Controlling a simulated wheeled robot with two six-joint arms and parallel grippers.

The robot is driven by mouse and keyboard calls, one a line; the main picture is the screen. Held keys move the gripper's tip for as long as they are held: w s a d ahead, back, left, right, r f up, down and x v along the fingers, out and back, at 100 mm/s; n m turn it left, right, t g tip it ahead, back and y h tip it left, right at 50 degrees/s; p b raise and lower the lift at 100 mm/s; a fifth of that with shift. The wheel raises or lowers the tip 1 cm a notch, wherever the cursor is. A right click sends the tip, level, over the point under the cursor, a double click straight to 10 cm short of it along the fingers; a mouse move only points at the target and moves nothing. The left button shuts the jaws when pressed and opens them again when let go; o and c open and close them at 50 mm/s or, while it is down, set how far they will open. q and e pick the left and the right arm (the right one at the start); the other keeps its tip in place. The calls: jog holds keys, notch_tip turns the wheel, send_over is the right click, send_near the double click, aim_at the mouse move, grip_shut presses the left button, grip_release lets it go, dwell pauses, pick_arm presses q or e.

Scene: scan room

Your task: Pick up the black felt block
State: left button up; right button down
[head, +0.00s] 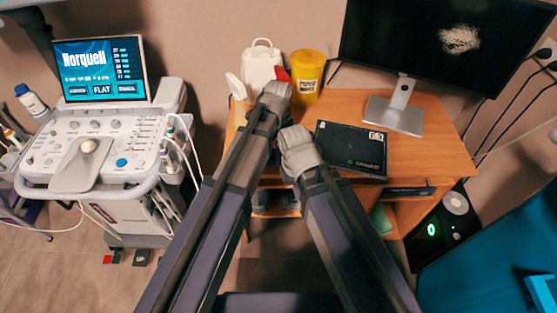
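I cannot pick out a black felt block for certain; my arms hide part of the desk. A flat black case or device (350,148) with small labels lies on the wooden desk (440,135), right of my grippers. My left gripper (277,91) is over the desk's back left part, in front of the white jug and yellow tub. My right gripper (295,139) is over the desk's front left part, just left of the flat black device. Both are seen from behind, so their fingertips and anything between them are hidden.
A white jug (261,65) and a yellow tub (307,78) stand at the desk's back, with a small red item (282,75) between them. A monitor (440,40) stands at the right. An ultrasound cart (105,150) is left; a blue couch (500,260) is lower right.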

pick_arm(q)
notch_tip(320, 180, down, 3)
jog(key=shift+f+b, duration=0.2)
jog(key=shift+b, duration=1)
jog(key=shift+r, duration=0.1)
jog(key=c, duration=1.4)
